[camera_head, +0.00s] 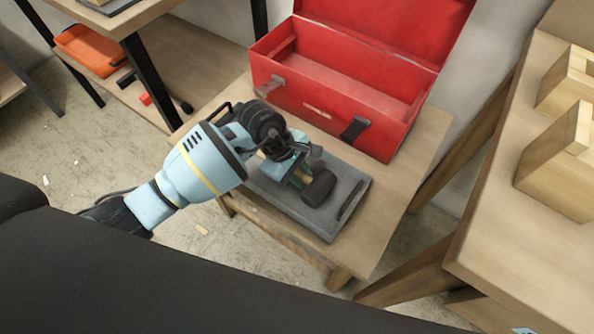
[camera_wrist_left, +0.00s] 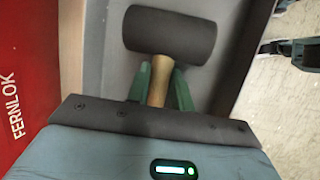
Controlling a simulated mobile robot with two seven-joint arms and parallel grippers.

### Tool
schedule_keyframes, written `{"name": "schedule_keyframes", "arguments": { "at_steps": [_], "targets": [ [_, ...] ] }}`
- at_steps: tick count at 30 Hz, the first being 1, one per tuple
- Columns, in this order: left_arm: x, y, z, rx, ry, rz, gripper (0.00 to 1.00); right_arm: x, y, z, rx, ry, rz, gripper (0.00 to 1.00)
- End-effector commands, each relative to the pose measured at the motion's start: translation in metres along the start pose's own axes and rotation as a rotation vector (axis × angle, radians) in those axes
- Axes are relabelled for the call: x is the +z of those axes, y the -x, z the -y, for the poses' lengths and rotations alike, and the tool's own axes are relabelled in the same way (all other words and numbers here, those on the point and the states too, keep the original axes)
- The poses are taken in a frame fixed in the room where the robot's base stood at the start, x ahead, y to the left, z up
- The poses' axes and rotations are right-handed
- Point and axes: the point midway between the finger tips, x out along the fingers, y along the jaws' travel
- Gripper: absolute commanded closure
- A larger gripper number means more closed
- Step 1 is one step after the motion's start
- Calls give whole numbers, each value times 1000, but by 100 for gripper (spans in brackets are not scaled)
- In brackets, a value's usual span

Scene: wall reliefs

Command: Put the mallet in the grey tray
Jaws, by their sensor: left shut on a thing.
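The mallet has a dark, rounded head (camera_head: 319,188) and a short wooden handle. It also shows in the left wrist view (camera_wrist_left: 170,35), with its head beyond the fingertips. My left gripper (camera_head: 298,178) is shut on the wooden handle, with the green fingers (camera_wrist_left: 160,86) on either side of it. The grey tray (camera_head: 326,229) lies on the low wooden table, and the mallet is over it, inside its outline. I cannot tell whether the mallet touches the tray floor. My arm hides the tray's left part.
An open red toolbox (camera_head: 350,100) stands on the same table (camera_head: 385,235), just behind the tray. A wooden bench (camera_head: 500,225) with wooden blocks (camera_head: 560,165) is at the right. A shelf with an orange item (camera_head: 90,50) is at the upper left.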

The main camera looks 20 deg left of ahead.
Motion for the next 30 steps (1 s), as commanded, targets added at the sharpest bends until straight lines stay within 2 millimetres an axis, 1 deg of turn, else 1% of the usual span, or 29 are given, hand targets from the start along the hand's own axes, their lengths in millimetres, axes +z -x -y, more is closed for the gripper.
{"name": "schedule_keyframes", "arguments": {
  "at_steps": [1,4,10,11,15,25,28,30],
  "targets": [
    [0,2,-2,4,-1,-1,100,-7,-2,-1,1,2,-14,68],
    [0,2,-2,5,-1,-1,100,-14,-2,-2,2,4,-29,68],
    [-1,-1,-1,5,0,-1,100,-11,-3,-2,2,6,-25,68],
    [-1,-1,-1,3,0,-1,74,-11,-2,-2,2,6,-25,68],
    [-1,-1,-1,3,0,-1,56,-9,-2,-2,2,8,-21,68],
    [0,1,-1,3,0,-1,56,-5,-1,-2,2,8,-12,68],
    [0,9,-2,5,-1,-3,56,-6,0,-2,2,8,-13,68],
    [0,19,-2,7,-2,-3,56,-7,1,-2,1,8,-14,68]
  ]
}}
